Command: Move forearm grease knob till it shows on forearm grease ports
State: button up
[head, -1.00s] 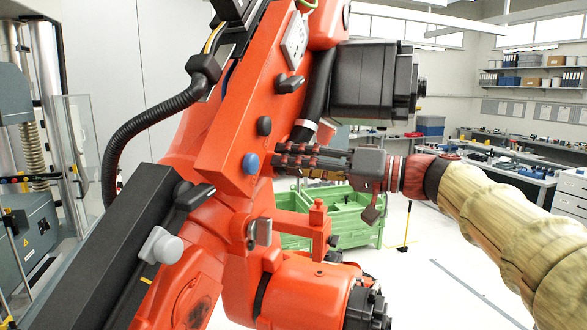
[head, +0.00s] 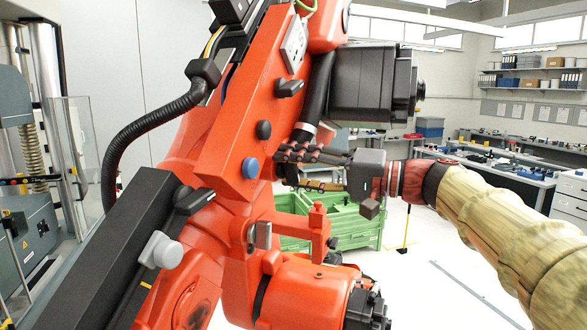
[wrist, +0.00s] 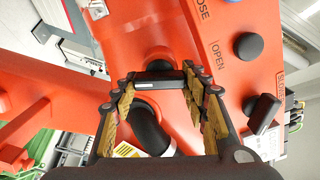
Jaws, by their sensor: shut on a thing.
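My gripper (head: 290,165) reaches in from the right to the side of the red forearm (head: 243,110), below the black motor. In the wrist view, its fingers (wrist: 160,85) stand on either side of a dark bar-shaped knob (wrist: 158,79) with a pale edge and are shut on it. That knob is hidden in the head view. I cannot tell which position the held knob points to, and I see no readable grease ports label.
A blue button (head: 251,167), a black button (head: 264,129) and a black lever knob (head: 288,88) sit on the forearm's front face. The black motor (head: 372,82) is close above my gripper. Green crates (head: 345,225) stand behind. Open floor lies to the lower right.

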jog(key=o, duration=1.2)
jog(key=shift+d, duration=0.1)
jog(key=v, duration=1.1)
jog(key=shift+s+d, duration=0.15)
jog(key=shift+d, duration=0.25)
